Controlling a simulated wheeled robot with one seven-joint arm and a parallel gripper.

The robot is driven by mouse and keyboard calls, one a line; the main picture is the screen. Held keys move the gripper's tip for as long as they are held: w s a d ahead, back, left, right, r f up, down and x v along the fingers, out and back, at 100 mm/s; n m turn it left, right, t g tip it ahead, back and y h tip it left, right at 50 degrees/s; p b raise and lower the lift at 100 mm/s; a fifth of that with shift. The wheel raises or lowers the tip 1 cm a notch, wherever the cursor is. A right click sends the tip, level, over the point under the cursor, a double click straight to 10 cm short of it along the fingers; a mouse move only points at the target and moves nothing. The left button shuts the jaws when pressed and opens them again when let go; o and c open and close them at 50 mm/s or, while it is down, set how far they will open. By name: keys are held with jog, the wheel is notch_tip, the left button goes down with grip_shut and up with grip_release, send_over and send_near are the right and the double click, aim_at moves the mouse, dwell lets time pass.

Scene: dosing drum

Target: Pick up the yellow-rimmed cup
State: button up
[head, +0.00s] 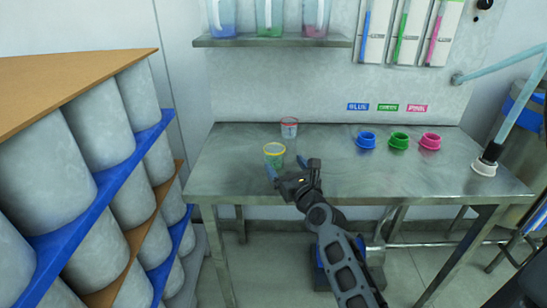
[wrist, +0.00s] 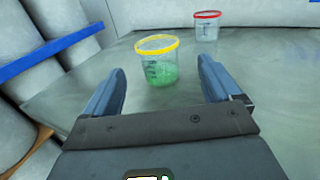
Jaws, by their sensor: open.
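The yellow-rimmed cup (head: 274,153) is clear, with green contents and dark markings on its side. It stands upright on the left part of the metal table (head: 350,185). In the wrist view the cup (wrist: 157,62) is just beyond the fingertips, roughly midway between them. My gripper (head: 292,165) is open, and it also shows in the wrist view (wrist: 162,82) with two blue fingers spread apart and nothing held. The fingers do not appear to touch the cup.
A red-rimmed cup (head: 289,128) stands behind, to the right of the yellow-rimmed one. Blue (head: 366,140), green (head: 399,141) and pink (head: 430,141) holders are at the table's right. A shelf (head: 270,41) with jugs hangs above. Stacked grey drums (head: 100,130) are at left.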

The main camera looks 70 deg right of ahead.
aim_at(278, 155)
jog(key=shift+p+x, duration=0.6)
jog(key=shift+x, duration=3.3)
jog(key=shift+w+a+f, duration=0.1)
jog(key=shift+c, duration=0.2)
jog(key=c, duration=1)
jog(key=shift+r, duration=0.25)
notch_tip(278, 155, up, 4)
jog(key=p, duration=0.4)
jog(key=shift+c, duration=0.2)
jog(key=shift+s+f+b, duration=0.1)
jog(key=shift+s+b, duration=0.15)
jog(key=shift+b, duration=0.1)
jog(key=s+d+r+b, duration=0.2)
jog(key=s+d+r, duration=0.4)
jog(key=s, duration=0.3)
jog(key=shift+s+r, duration=0.25)
jog(key=shift+r, duration=0.1)
